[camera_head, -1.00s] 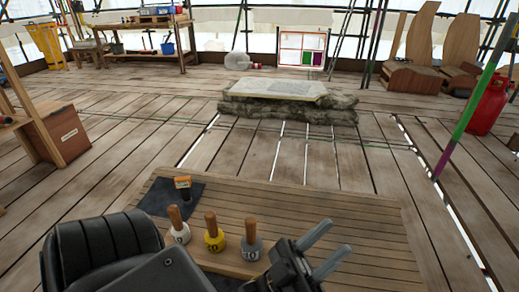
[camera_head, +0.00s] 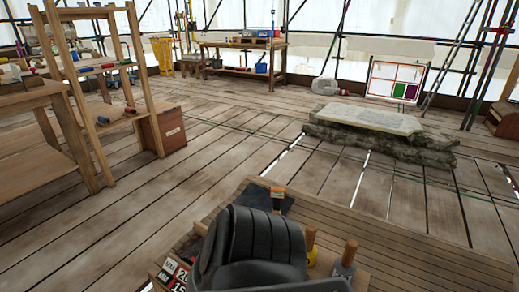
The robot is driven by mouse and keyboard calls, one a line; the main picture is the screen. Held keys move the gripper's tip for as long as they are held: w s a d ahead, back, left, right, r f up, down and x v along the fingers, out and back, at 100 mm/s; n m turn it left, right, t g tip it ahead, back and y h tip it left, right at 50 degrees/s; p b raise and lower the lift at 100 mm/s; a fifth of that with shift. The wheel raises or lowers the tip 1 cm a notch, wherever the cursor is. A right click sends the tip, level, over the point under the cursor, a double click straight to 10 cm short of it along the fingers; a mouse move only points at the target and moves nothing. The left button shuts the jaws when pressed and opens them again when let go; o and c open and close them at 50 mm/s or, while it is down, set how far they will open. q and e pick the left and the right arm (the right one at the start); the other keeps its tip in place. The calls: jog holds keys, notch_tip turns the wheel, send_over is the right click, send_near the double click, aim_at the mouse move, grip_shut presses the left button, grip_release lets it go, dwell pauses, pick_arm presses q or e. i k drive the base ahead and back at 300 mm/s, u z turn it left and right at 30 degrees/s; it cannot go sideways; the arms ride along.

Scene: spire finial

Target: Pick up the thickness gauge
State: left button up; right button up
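I cannot make out a thickness gauge for certain in this view. On the low wooden platform (camera_head: 400,240) in front of me, a small orange-topped item (camera_head: 277,193) stands on a dark mat (camera_head: 255,196); it is too small to identify. Wooden-handled pieces stand nearer: a yellow one (camera_head: 311,243) and a grey one (camera_head: 345,262), partly cut off by my black arm link. That link covers much of the platform's near left part. Neither of my grippers is in view.
Black and red number cards (camera_head: 172,275) lie at the platform's near left. A wooden rack (camera_head: 110,75) and bench (camera_head: 40,140) stand at the left. A stone slab (camera_head: 375,125) lies beyond the platform. A workbench (camera_head: 240,55) stands at the back. Open floorboards lie between.

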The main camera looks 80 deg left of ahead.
aim_at(278, 194)
jog(key=k, duration=0.55)
jog(key=u, duration=1.1)
jog(key=i, duration=0.5)
